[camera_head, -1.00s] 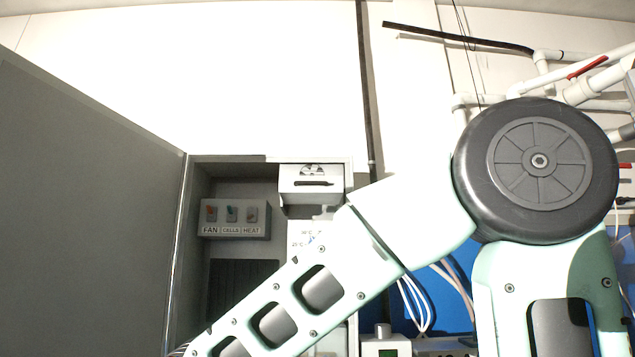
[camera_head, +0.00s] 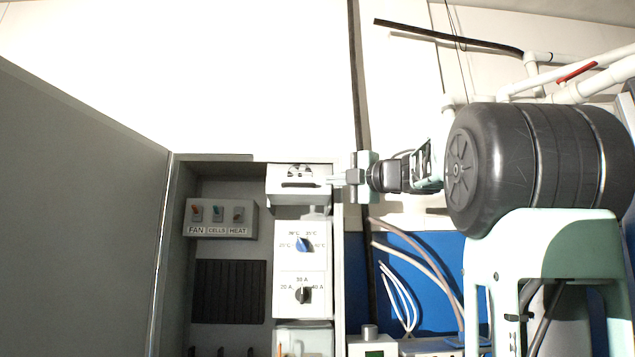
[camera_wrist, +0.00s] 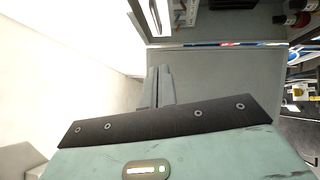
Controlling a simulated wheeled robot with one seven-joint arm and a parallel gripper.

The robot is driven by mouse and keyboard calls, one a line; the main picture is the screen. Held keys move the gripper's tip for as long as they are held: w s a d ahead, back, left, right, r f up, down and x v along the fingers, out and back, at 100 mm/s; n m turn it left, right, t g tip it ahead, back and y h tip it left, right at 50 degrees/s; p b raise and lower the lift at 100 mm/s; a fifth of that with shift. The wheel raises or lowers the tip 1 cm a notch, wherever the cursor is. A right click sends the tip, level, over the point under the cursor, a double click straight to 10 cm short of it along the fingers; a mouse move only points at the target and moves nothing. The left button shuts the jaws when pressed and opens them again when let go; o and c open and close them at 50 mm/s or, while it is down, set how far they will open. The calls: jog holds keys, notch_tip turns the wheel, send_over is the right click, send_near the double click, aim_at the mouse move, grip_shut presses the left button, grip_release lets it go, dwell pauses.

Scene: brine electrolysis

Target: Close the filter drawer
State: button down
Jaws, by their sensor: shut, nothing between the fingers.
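The filter drawer seems to be the white box (camera_head: 297,195) with a dark handle slot at the top right inside the open grey cabinet. Its front appears to stand out from the panel below; how far is hard to tell. In the wrist view a white face with a dark slot (camera_wrist: 153,14), likely the drawer, shows at the top edge. My gripper (camera_head: 333,181) is at the drawer's right side, pointing left, fingers shut and empty. In the wrist view the shut fingers (camera_wrist: 158,72) point up towards the white face, with a gap visible. Contact cannot be told in the head view.
The large grey cabinet door (camera_head: 80,220) stands open at the left. A switch box (camera_head: 222,218) labelled FAN, CELLS, HEAT and a panel with two knobs (camera_head: 301,268) are inside. White pipes (camera_head: 560,80) run at the upper right. Cables hang before a blue panel (camera_head: 420,270).

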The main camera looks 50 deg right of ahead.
jog(key=p, duration=0.4)
send_near(296, 184)
jog(key=w+a, duration=0.2)
jog(key=w, duration=0.2)
jog(key=shift+w+d+r+p, duration=0.15)
jog(key=shift+w+d+p, duration=0.3)
jog(key=shift+d+p, duration=0.15)
jog(key=shift+w+d+r+p, duration=0.2)
jog(key=shift+w+d+p, duration=0.3)
jog(key=shift+d, duration=0.1)
